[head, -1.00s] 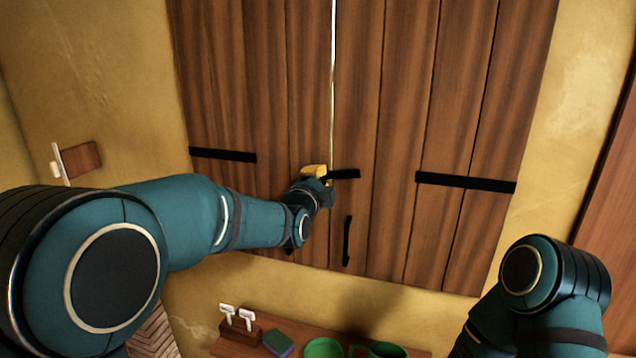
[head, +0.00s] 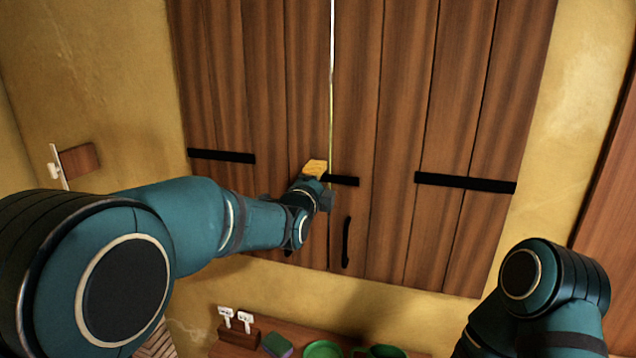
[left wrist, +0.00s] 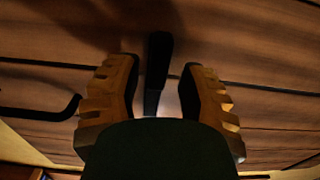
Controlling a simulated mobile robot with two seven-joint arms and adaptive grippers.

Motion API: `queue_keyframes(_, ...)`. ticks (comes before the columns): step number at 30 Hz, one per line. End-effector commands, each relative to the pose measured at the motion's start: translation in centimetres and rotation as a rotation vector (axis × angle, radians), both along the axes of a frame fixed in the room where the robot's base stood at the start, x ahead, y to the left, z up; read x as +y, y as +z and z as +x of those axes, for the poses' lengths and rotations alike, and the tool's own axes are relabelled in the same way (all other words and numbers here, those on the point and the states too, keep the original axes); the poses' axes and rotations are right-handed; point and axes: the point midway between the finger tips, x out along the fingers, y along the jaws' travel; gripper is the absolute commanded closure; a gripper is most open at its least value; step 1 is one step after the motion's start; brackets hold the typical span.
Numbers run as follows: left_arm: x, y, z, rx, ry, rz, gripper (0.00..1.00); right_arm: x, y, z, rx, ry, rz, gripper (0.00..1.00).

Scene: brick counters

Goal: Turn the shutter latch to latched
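The shutter latch (head: 344,181) is a short black bar lying nearly level across the seam of two brown wooden shutters, its right end slightly lower. My left gripper (head: 318,170), with yellow fingers, is at its left end and hides that part. In the left wrist view the latch bar (left wrist: 158,62) stands between the two fingers of the left gripper (left wrist: 158,85), with a visible gap on each side, so the gripper is open around it. My right gripper is out of the picture; only part of the right arm shows at the lower right.
The left shutter (head: 225,80) and right shutter (head: 400,90) meet at a thin bright seam. A black handle (head: 346,242) hangs below the latch. A shelf (head: 290,335) below holds a sponge (head: 278,344), a green plate (head: 323,350) and a green mug (head: 386,352).

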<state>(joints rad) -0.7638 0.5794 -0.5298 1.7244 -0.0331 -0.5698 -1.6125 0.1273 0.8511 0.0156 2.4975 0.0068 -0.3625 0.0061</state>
Motion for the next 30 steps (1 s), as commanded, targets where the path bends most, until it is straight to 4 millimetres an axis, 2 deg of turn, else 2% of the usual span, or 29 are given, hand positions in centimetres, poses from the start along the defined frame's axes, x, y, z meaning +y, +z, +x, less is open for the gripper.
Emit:
queue_keyframes(10, 0.0, -0.2, -0.2, 0.005, -0.001, 0.001, 0.55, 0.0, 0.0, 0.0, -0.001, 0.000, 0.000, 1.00)
queue_keyframes(14, 0.3, -0.2, -1.1, 0.007, -0.001, 0.000, 0.55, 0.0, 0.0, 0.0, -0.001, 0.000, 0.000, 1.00)
queue_keyframes(27, 2.8, -0.2, -8.9, 0.005, -0.002, -0.003, 0.55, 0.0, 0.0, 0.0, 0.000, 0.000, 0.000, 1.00)
queue_keyframes(30, 3.2, -0.1, -10.2, 0.003, -0.001, -0.001, 0.55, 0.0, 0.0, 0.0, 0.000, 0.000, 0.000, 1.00)
